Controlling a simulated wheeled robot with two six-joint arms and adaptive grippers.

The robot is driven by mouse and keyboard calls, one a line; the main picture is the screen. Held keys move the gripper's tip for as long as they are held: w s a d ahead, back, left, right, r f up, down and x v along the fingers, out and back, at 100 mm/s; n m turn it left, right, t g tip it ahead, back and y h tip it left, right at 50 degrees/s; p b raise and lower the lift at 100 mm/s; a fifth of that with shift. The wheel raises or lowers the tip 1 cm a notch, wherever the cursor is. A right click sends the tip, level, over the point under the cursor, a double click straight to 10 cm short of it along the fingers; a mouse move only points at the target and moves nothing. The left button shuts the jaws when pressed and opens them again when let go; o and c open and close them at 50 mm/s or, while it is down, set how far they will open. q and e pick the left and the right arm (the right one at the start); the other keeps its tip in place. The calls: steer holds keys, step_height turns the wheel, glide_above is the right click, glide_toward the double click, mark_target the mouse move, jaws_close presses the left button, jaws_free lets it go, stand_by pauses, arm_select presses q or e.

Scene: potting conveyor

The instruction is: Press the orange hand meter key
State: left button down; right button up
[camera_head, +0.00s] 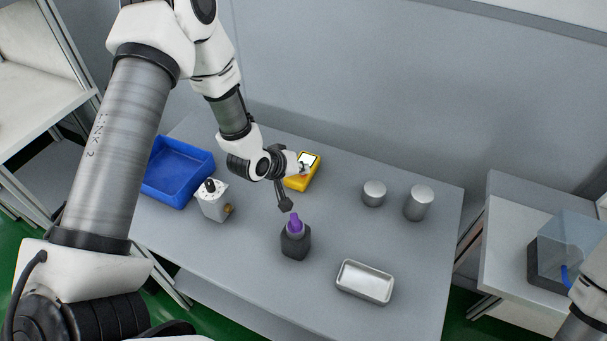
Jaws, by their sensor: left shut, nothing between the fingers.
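The yellow hand meter (313,173) with a pale screen lies towards the back of the grey table. My left wrist covers part of it, and I cannot make out its orange key clearly. My left gripper (286,204) points down in front of the meter, on the near side. Its fingers are shut and empty. They are close to the meter in the picture, but I cannot tell their height above the table. My right gripper is out of view; only a piece of my right arm shows at the lower right edge.
A dark bottle with a purple top (295,240) stands just in front of my left gripper. A white and grey device (213,202) and a blue tray (178,190) are to the left. Two metal cylinders (374,193) (418,203) and a metal tray (365,294) are to the right.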

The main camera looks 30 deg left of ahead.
mark_target(301, 176)
arm_select(q)
steer(key=shift+f, duration=0.1)
stand_by(0.3)
steer(key=shift+r+p, duration=0.3)
steer(key=shift+r, duration=0.3)
step_height(301, 176, up, 6)
steer(key=p, duration=0.4)
steer(key=shift+p, duration=0.3)
